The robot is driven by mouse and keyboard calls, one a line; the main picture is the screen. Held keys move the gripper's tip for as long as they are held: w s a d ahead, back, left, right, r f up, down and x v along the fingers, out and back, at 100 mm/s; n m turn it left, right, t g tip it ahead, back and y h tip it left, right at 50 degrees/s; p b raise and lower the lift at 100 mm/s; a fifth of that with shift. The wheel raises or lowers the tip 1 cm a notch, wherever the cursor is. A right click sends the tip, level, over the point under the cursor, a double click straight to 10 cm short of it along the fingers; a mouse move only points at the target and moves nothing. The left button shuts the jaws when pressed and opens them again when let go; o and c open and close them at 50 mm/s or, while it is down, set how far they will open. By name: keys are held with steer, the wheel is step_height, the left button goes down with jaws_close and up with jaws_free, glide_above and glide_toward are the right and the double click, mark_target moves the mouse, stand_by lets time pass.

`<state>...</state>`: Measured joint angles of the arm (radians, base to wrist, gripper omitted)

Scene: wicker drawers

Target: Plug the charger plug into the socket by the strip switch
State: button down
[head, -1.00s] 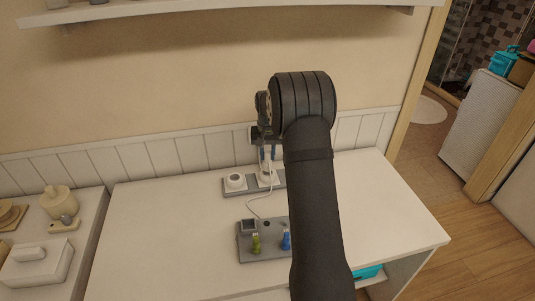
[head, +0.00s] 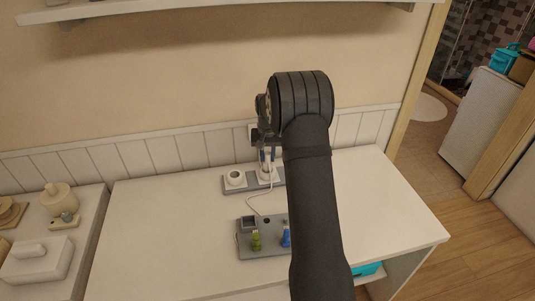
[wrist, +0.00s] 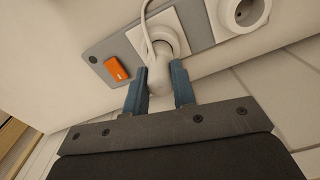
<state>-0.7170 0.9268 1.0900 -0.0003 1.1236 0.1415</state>
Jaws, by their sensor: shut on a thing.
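The white charger plug (wrist: 158,78) is between the two blue fingers of my gripper (wrist: 161,86), which is shut on it. Its front end is at the white socket (wrist: 182,38) beside the orange strip switch (wrist: 120,67). How deep the plug sits in that socket is hidden by its own body. In the head view my gripper (head: 267,155) is over the right part of the grey strip (head: 228,189), and my arm hides the strip's right end. A white cord (head: 250,203) runs from the plug towards the front.
A second round socket (head: 235,179) on the strip is empty. A grey holder (head: 246,252) with green and blue items stands in front on the white desk (head: 160,235). The wall panel (head: 160,158) is close behind the strip. The desk's left part is clear.

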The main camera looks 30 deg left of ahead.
steer(key=shift+f, duration=1.3)
steer(key=c, duration=1.1)
jaws_free()
step_height(320, 180, up, 17)
steer(key=shift+r, duration=0.2)
steer(key=shift+f, duration=0.1)
step_height(320, 180, down, 17)
steer(key=shift+f, duration=0.1)
steer(key=shift+r, duration=0.2)
